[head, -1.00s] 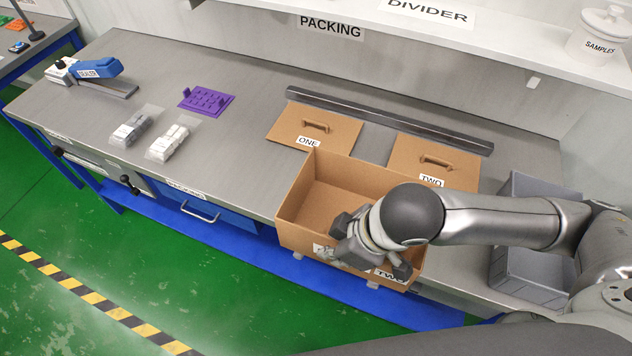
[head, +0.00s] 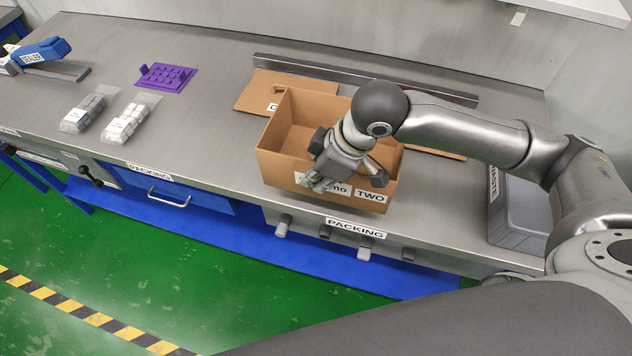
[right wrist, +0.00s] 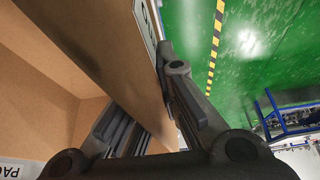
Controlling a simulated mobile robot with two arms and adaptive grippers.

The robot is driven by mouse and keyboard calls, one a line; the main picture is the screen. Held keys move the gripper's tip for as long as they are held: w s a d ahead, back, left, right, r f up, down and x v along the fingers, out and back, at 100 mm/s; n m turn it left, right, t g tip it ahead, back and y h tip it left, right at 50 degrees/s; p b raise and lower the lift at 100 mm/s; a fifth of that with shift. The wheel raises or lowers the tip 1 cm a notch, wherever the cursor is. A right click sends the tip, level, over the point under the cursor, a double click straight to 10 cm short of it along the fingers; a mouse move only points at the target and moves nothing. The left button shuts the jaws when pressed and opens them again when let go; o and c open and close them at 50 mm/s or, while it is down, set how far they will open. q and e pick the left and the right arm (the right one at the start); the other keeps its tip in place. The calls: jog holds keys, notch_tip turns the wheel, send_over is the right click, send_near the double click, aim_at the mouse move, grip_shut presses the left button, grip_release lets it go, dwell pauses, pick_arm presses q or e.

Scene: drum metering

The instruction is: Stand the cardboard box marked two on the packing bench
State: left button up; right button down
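The open cardboard box marked TWO (head: 285,170) is upright over the front part of the packing bench (head: 215,140), its label facing the front edge. Whether its bottom touches the bench top I cannot tell. My right gripper (head: 345,170) is at its front wall. In the right wrist view, my right gripper (right wrist: 150,105) has one finger inside and one outside the cardboard wall (right wrist: 105,55), closed on it. The arm hides part of the box's right side. My left gripper is not in view.
A cardboard lid (head: 255,95) lies behind the box, and another lid (head: 440,152) is mostly hidden by my arm. A metal bar (head: 300,65) lies at the back. A grey waste bin (head: 520,215) is at right. Bench left of the box is clear up to white packets (head: 130,118).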

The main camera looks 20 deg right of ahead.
jog(key=w+f, duration=0.1)
jog(key=f, duration=0.1)
jog(key=w+f, duration=0.2)
jog(key=shift+d, duration=0.4)
jog(key=shift+w+f+p, duration=0.15)
jog(key=shift+f+p, duration=0.15)
jog(key=shift+f, duration=1.3)
jog(key=shift+f, duration=0.15)
jog(key=c, duration=1.6)
grip_release()
jog(key=shift+c, duration=0.2)
jog(key=v, duration=1.2)
jog(key=shift+b, duration=0.3)
